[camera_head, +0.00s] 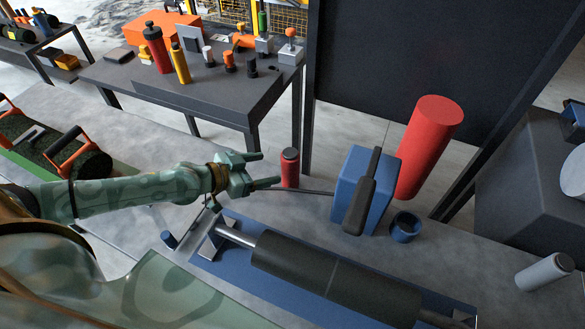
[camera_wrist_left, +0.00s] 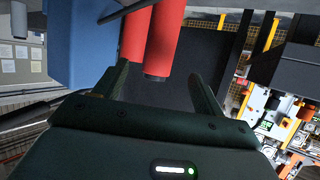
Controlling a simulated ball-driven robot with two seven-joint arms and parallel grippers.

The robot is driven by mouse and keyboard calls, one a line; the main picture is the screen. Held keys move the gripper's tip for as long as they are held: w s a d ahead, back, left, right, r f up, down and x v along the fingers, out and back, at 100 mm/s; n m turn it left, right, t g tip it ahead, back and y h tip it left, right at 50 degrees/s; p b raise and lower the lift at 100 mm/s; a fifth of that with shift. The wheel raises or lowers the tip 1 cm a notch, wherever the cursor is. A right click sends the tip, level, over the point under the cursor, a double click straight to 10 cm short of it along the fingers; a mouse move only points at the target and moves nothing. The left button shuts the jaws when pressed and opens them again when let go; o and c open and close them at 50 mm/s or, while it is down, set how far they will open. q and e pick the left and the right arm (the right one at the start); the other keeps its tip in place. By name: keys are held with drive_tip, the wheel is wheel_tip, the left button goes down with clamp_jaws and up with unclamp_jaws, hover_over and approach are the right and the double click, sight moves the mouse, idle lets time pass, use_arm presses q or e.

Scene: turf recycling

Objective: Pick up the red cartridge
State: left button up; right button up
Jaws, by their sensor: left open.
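A small red cartridge (camera_head: 290,169) with a dark top stands upright on the grey bench. My left gripper (camera_head: 270,170) is open, just left of it in the head view, its fingers pointing toward it. In the left wrist view, which appears upside down, a red cylinder that seems to be this cartridge (camera_wrist_left: 162,38) lies ahead between the two open fingers (camera_wrist_left: 162,84). I see no contact. A larger red cylinder (camera_head: 430,145) stands behind it to the right and seems to show partly hidden in the wrist view (camera_wrist_left: 132,38). My right gripper is not in view.
A blue block (camera_head: 347,190) with a dark handle stands right of the cartridge, with a blue ring (camera_head: 405,227) beside it. A dark roller (camera_head: 330,280) on a blue tray lies in front. A cluttered table (camera_head: 210,88) is behind.

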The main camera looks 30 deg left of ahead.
sight(282, 165)
use_arm(q)
drive_tip(key=x, duration=0.5)
drive_tip(key=shift+w+f+b, duration=0.1)
drive_tip(key=shift+w+b, duration=0.05)
drive_tip(key=shift+b, duration=0.2)
drive_tip(key=shift+w+d+f, duration=0.15)
drive_tip(key=shift+w+d, duration=0.1)
drive_tip(key=shift+w, duration=0.15)
drive_tip(key=b+x, duration=0.1)
drive_tip(key=x, duration=0.3)
drive_tip(key=shift+w+d+f, duration=0.15)
drive_tip(key=shift+w+d, duration=0.05)
drive_tip(key=shift+w, duration=0.05)
drive_tip(key=c, duration=1.2)
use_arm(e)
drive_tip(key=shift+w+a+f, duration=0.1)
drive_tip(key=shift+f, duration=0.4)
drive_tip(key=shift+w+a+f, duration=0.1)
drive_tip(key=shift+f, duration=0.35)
